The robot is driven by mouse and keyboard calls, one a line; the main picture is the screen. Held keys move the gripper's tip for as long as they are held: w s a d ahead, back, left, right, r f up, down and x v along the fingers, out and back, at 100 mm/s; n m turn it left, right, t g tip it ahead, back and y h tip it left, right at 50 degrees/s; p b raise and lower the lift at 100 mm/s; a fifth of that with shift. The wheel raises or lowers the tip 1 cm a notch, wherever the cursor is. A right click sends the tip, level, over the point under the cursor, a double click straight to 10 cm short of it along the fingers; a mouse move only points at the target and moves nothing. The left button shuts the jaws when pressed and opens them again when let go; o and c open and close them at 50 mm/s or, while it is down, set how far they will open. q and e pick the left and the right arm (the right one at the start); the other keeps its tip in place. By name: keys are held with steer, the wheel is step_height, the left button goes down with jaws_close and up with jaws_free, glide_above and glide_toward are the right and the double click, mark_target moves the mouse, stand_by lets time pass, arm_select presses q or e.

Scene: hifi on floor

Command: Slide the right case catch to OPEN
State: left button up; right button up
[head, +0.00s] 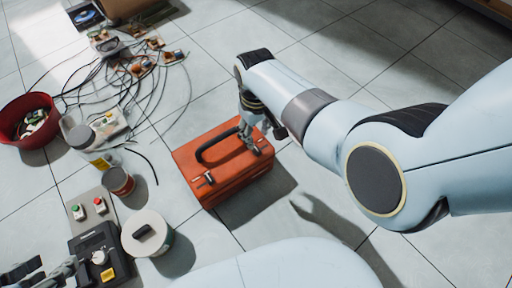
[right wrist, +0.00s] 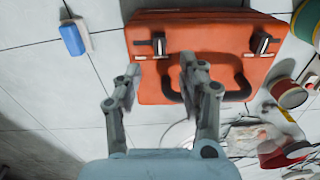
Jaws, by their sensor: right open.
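The orange case (head: 215,178) lies on the tiled floor with its black handle (head: 212,146) on top. In the right wrist view the case (right wrist: 205,25) shows two catches with dark and silver parts: one on the left (right wrist: 158,44) and one on the right (right wrist: 262,43). In the head view one catch (head: 205,180) shows; the other is hidden by my right gripper (head: 258,140) over the case's right end. In the right wrist view the open right gripper (right wrist: 160,75) has its fingertips either side of the left-hand catch; contact is unclear. My left gripper (head: 42,272) is partly visible, bottom left.
A red bowl (head: 25,138) and loose cables (head: 90,80) lie farther back.

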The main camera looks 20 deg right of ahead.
mark_target(256, 149)
step_height(256, 149, down, 3)
steer(key=shift+s+r+b, duration=0.1)
steer(key=shift+b, duration=0.7)
arm_select(q)
step_height(256, 149, down, 4)
steer(key=t+b, duration=0.2)
steer(key=t, duration=0.2)
arm_select(e)
step_height(256, 149, down, 2)
steer(key=shift+f, duration=0.8)
steer(key=shift+f+b, duration=0.35)
steer(key=shift+b, duration=0.15)
arm_select(q)
steer(key=shift+w+d+r+m+t+h, duration=0.2)
steer(key=shift+w+r+t, duration=0.3)
steer(key=shift+r+t, duration=0.35)
steer(key=shift+w+d+r+m+t+h, duration=0.1)
steer(key=shift+w+d+r+t, duration=0.3)
steer(key=shift+r+t, duration=0.45)
steer(key=shift+a+f, duration=0.1)
steer(key=shift+f, duration=0.05)
arm_select(e)
jaws_close()
